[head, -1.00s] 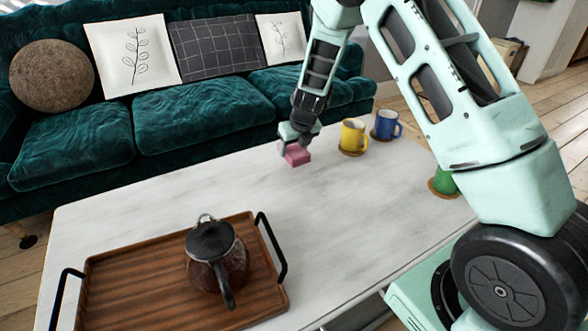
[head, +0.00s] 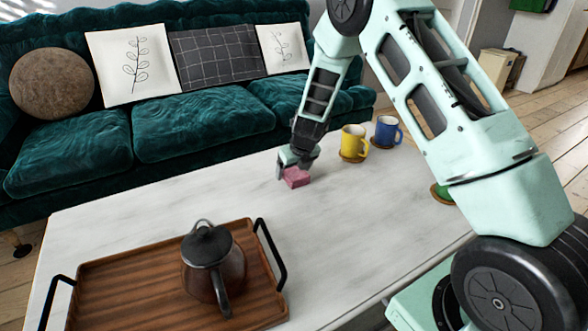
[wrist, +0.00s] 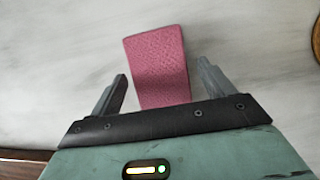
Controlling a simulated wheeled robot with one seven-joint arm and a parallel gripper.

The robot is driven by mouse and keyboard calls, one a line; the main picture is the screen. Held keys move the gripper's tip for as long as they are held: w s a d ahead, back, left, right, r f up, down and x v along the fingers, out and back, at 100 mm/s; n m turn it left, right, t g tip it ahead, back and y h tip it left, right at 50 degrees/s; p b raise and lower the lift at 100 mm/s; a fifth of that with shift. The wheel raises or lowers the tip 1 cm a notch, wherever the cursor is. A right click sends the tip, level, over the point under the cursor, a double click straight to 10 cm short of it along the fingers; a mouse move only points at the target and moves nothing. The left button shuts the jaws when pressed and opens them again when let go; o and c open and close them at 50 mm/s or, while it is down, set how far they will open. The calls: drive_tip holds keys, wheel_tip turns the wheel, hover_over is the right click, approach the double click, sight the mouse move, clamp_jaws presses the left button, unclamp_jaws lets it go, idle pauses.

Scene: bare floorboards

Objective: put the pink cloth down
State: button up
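The pink cloth (head: 297,178) is a small folded block on the pale marble-topped table (head: 170,200), near the sofa-side edge. In the wrist view the cloth (wrist: 160,62) appears flat on the tabletop, its near end hidden by my gripper's body. My gripper (head: 293,170) points down right over it. In the wrist view my gripper (wrist: 163,72) is open, one finger on each side of the cloth, with bare tabletop visible between each finger and the cloth.
A yellow mug (head: 353,141) and a blue mug (head: 386,130) stand to the right on coasters. A green object (head: 441,193) is mostly hidden behind my arm. A wooden tray (head: 130,285) with a dark teapot (head: 211,262) fills the near left. The table's middle is clear.

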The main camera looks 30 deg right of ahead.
drive_tip(key=shift+s+r, duration=0.1)
drive_tip(key=shift+r, duration=0.4)
drive_tip(key=p+v, duration=0.4)
drive_tip(key=v, duration=0.7)
drive_tip(key=s+a+r+n+g+y, duration=0.1)
drive_tip(key=s+a+r+n, duration=0.3)
drive_tip(key=s+a+n, duration=0.45)
drive_tip(key=s+a+r+n+g+y, duration=0.15)
drive_tip(key=s+a+r+n, duration=0.3)
drive_tip(key=a+n, duration=0.6)
drive_tip(key=s+a+r+n+g+h, duration=0.1)
drive_tip(key=s+n, duration=1)
drive_tip(key=n, duration=0.1)
drive_tip(key=s+a+r+n+g+h, duration=0.1)
drive_tip(key=s+a+r+n, duration=0.1)
drive_tip(key=s+n, duration=1)
drive_tip(key=shift+s+a+r+n, duration=0.2)
drive_tip(key=shift+s+a+n, duration=0.1)
drive_tip(key=shift+n, duration=0.1)
